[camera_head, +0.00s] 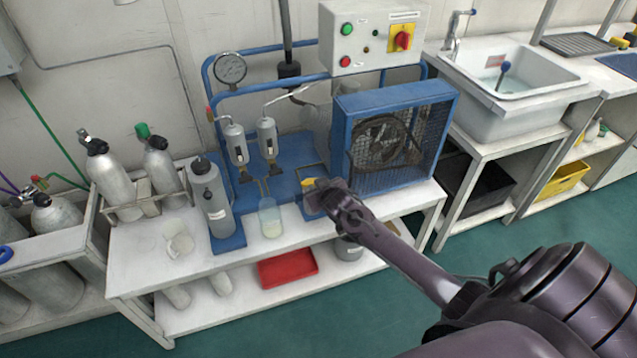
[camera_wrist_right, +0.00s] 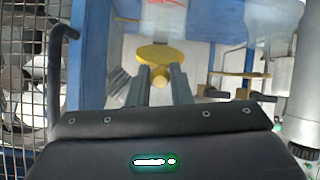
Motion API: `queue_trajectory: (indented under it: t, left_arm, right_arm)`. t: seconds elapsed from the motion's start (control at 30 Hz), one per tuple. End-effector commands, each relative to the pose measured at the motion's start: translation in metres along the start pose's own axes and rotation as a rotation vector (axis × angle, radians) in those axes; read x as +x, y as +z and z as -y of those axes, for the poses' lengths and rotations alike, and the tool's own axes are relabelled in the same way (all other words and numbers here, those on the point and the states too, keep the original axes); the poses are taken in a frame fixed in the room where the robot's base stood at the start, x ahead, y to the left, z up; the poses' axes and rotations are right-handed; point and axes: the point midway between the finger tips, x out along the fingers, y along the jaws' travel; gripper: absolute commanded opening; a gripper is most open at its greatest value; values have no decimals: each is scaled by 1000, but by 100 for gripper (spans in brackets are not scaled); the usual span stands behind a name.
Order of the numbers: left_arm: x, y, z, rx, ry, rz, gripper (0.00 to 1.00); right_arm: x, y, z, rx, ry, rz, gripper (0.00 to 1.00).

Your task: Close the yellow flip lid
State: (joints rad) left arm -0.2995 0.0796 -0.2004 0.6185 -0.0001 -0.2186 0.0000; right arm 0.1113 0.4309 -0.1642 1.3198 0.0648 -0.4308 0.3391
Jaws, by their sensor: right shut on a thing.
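The yellow flip lid (camera_wrist_right: 153,52) shows in the wrist view as a round disc with a short yellow piece below it, between my fingertips. My right gripper (camera_wrist_right: 160,75) is shut on that piece. In the head view a small part of the yellow lid (camera_head: 310,183) shows at the tip of my right gripper (camera_head: 318,190), over the front of the blue panel base. My gripper hides much of the lid there, so its exact tilt cannot be told. My left gripper is not in view.
The caged blue compressor fan (camera_head: 400,140) stands close behind and right of my gripper. A clear beaker (camera_head: 270,217) and a grey cylinder (camera_head: 211,200) stand to the left on the white bench (camera_head: 150,262). A red tray (camera_head: 287,268) lies on the lower shelf.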

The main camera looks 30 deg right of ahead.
Motion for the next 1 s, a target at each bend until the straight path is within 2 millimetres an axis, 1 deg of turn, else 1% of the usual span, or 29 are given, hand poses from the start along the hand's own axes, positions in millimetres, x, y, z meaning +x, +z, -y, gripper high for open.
queue_trajectory:
  t: [0.03, 0.1, 0.2, 0.3, 0.6, 0.97, 1.0]
  left_arm:
    - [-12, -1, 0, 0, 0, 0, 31]
    - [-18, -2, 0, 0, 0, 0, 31]
    - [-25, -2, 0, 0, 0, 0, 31]
    - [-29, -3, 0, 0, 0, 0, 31]
    - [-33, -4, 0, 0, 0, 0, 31]
    - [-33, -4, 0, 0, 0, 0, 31]
    - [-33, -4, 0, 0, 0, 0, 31]
  right_arm:
    - [-3, -9, -1, 2, -5, 24, 0]
    - [-2, -12, -2, 2, -12, 60, 0]
    - [-1, -15, -2, 1, -20, 97, 0]
    - [0, -18, -3, 1, -19, 92, 0]
    - [3, -28, -5, 3, -17, 79, 0]
    - [3, -30, -6, 4, -15, 74, 0]
    - [3, -30, -6, 4, -15, 74, 20]
